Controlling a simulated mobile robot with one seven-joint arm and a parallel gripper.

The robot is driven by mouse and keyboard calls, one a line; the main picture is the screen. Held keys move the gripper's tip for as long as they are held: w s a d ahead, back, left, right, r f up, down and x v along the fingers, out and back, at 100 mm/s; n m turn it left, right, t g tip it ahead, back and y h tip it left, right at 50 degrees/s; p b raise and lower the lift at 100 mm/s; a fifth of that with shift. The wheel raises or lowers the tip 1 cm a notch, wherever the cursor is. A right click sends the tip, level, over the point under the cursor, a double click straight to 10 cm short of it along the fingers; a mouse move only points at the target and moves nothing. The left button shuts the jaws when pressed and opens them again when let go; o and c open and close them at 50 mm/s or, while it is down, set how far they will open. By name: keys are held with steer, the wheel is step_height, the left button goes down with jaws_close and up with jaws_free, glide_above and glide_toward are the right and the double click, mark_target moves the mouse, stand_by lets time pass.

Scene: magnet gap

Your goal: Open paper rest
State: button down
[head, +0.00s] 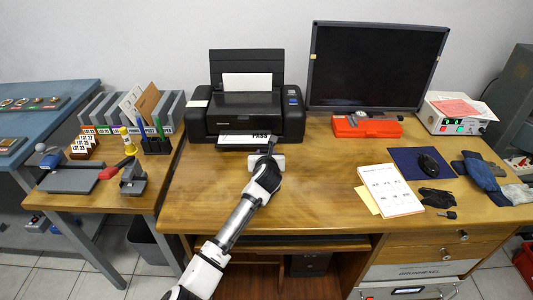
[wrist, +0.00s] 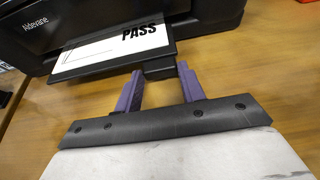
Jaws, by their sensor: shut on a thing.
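The black printer (head: 243,122) stands at the back of the desk and also fills the top of the wrist view (wrist: 60,35). Its dark paper rest (wrist: 160,71) sticks out at the front, with a white sheet printed PASS (wrist: 115,47) lying on it. The rest has a small tab on its front edge. My gripper (wrist: 160,70), with purple fingers, is shut on this tab, one finger on each side.
A monitor (head: 376,65) and a red case (head: 366,127) stand right of the printer. A side table with pen holder (head: 157,145) is at left. The desk around my arm is clear.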

steer(key=c, duration=0.8)
jaws_free()
steer(key=shift+c, duration=0.2)
steer(key=b+v, duration=0.3)
steer(key=v, duration=1)
steer(key=shift+s, duration=0.35)
steer(key=shift+r, duration=0.1)
